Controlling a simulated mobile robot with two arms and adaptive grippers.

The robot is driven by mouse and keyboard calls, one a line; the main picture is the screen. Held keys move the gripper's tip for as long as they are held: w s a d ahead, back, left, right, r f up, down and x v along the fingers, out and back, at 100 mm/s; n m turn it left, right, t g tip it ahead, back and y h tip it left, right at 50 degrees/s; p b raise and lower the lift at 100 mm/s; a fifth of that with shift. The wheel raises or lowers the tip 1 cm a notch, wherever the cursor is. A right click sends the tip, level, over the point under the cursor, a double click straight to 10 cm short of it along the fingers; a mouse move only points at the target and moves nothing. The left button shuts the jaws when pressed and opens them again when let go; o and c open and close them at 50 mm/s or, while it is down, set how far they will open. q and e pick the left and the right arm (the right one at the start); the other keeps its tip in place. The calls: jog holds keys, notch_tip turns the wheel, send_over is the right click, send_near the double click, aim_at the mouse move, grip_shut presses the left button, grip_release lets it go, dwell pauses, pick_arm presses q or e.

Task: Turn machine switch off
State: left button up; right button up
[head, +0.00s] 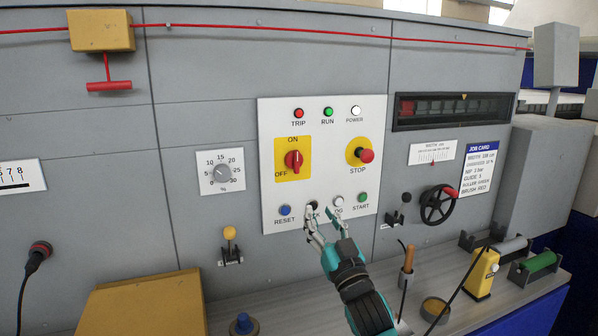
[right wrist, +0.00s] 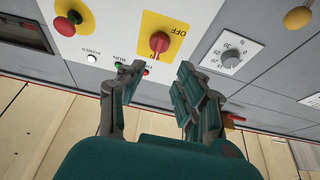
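The machine switch is a red rotary knob (head: 294,160) on a yellow plate (head: 283,147) marked ON at the top and OFF at the lower left. Its handle stands about upright, toward ON. The knob (right wrist: 159,42) also shows in the right wrist view, upside down, beyond the fingertips. My right gripper (head: 322,222) is below the switch in the head view, in front of the panel's bottom row of buttons. My left gripper is not in view.
A red STOP button (head: 367,155) is right of the switch on the white panel (head: 270,115). RESET (head: 285,210) and START (head: 362,197) buttons are below. A percent dial (head: 222,173) is to the left. A handwheel (head: 437,205) and yellow tool (head: 481,273) are to the right.

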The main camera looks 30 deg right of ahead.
aim_at(297, 170)
jog(key=p+x, duration=0.3)
jog(key=x, duration=1.2)
jog(key=shift+w+d+f+p, duration=0.1)
jog(key=shift+w+p, duration=0.05)
jog(key=shift+p, duration=0.25)
jog(key=shift+c, duration=0.3)
grip_shut()
